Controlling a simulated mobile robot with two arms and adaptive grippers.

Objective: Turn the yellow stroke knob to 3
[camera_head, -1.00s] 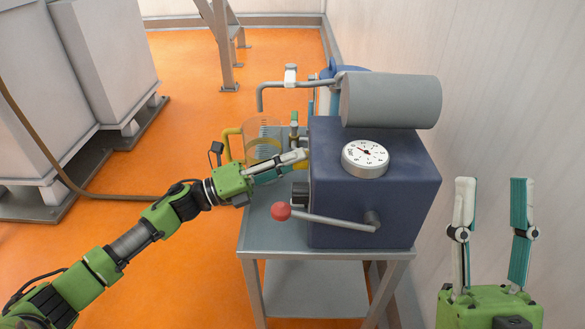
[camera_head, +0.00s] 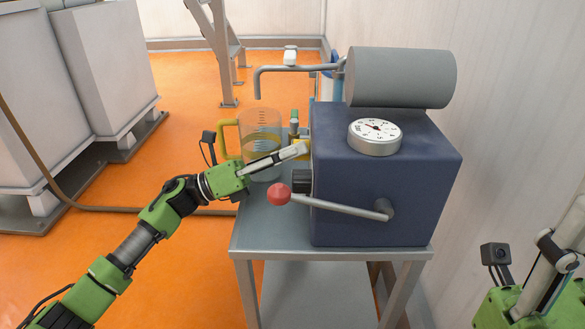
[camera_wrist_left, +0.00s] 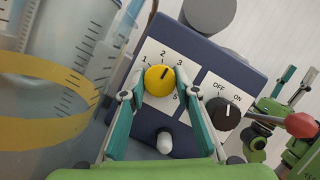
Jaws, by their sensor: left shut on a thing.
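The yellow stroke knob (camera_wrist_left: 158,81) sits on the white numbered plate of the dark blue machine (camera_head: 385,200). Its dark mark points up and right, between 2 and 3. My left gripper (camera_wrist_left: 160,90) is shut on the knob, one finger on each side. In the head view my left gripper (camera_head: 303,151) reaches to the machine's left side, and a yellow part shows behind its fingertips. My right gripper (camera_wrist_left: 294,84) is open and empty in the left wrist view; the head view cuts it off at the right edge.
A black OFF/ON knob (camera_wrist_left: 226,116) is to the right of the yellow one. A lever with a red ball (camera_head: 278,193) sticks out in front. A clear jug (camera_head: 260,135) with a yellow handle stands beside the gripper. A round gauge (camera_head: 375,137) is on top.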

